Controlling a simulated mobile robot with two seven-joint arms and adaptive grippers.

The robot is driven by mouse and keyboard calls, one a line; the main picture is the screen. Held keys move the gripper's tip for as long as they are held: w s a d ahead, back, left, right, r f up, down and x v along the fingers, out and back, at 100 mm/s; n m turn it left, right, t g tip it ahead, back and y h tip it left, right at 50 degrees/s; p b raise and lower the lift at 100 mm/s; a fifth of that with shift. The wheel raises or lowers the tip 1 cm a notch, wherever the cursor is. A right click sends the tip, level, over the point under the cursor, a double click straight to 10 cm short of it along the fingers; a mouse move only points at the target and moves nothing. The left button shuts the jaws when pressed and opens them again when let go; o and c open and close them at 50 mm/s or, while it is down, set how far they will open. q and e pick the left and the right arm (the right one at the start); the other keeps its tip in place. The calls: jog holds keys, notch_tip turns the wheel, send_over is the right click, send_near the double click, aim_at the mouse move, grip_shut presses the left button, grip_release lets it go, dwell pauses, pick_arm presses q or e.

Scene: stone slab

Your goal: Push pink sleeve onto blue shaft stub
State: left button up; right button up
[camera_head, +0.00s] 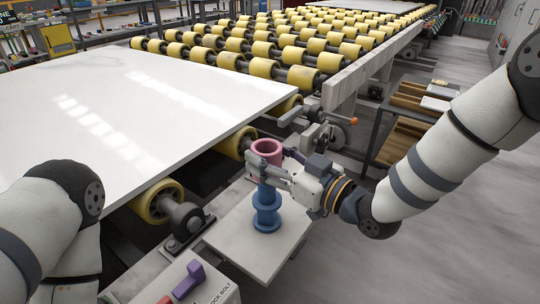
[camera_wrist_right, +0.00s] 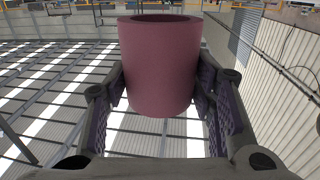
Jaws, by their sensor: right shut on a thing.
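The pink sleeve (camera_head: 267,148) is a hollow, upright cylinder, open at the top. My right gripper (camera_head: 268,163) is shut on it, with one finger on each side. In the right wrist view the sleeve (camera_wrist_right: 160,62) sits between the pads of the right gripper (camera_wrist_right: 160,90). The blue shaft stub (camera_head: 267,212), a flanged upright post, stands on a pale plate (camera_head: 240,238) directly below the sleeve. The fingers cover the place where sleeve and stub meet, so I cannot tell whether they touch or overlap. My left arm shows at the lower left; its gripper is out of the picture.
A large white slab (camera_head: 130,100) lies on the left over yellow rollers (camera_head: 158,201). A bearing block (camera_head: 187,222) and a control box with a purple lever (camera_head: 188,279) are near the plate. A roller conveyor (camera_head: 300,50) runs behind. Open floor lies at the right.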

pick_arm(q)
jog(key=shift+s+f+g+b, duration=0.5)
jog(key=shift+s+f+b, duration=0.6)
jog(key=shift+s+f, duration=0.25)
pick_arm(e)
jog(key=shift+f, duration=3.55)
jog(key=o, duration=1.3)
jog(key=v, duration=1.2)
jog(key=shift+s, duration=0.1)
